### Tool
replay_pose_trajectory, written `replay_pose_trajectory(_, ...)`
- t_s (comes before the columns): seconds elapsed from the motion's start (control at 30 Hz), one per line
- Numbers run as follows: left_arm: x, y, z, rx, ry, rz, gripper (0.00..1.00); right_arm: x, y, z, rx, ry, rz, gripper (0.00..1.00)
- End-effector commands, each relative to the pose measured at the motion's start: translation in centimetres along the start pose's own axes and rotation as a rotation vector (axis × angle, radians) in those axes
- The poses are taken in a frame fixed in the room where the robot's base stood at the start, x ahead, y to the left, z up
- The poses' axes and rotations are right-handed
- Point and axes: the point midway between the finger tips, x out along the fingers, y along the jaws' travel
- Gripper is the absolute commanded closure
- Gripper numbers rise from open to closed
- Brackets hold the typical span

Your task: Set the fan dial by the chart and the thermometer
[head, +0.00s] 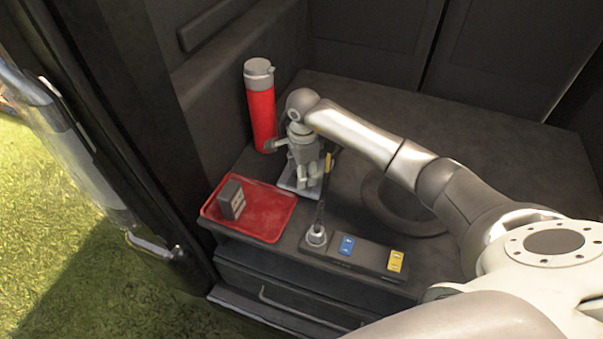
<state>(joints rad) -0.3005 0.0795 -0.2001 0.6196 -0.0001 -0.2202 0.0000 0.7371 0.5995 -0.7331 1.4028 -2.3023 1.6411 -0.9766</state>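My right gripper (309,182) points down over a light grey flat piece (287,184) on the dark surface, behind the red tray. Its fingers cover most of that piece, and I cannot tell whether they touch it or hold anything. A small yellow part (329,162) shows beside the fingers. A dark control panel (358,262) lies at the front edge, with a round-based lever or knob (316,236), a blue switch (347,245) and a yellow switch (395,261). I cannot make out a fan dial, chart or thermometer for certain. My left gripper is out of view.
A red bottle with a grey lid (260,105) stands upright close left of my gripper. A red tray (262,222) at the front left holds a small dark grey block (231,199). A drawer handle (300,307) is below the panel. Dark walls enclose the back and left.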

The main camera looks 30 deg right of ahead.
Motion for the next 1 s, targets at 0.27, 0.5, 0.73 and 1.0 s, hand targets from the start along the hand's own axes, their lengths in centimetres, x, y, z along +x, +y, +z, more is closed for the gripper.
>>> replay_pose_trajectory(0.27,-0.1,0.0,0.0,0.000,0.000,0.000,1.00,2.0,0.0,0.0,0.000,-0.002,-0.001,0.49)
replay_pose_trajectory(0.5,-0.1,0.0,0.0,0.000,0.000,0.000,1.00,2.0,0.0,0.0,0.000,-0.002,-0.001,0.51)
replay_pose_trajectory(0.73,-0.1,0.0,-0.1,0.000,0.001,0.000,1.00,2.0,0.0,0.0,0.000,-0.001,-0.001,0.80)
replay_pose_trajectory(1.0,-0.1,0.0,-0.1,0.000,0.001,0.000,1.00,1.9,0.0,0.0,0.005,-0.001,-0.001,0.96)
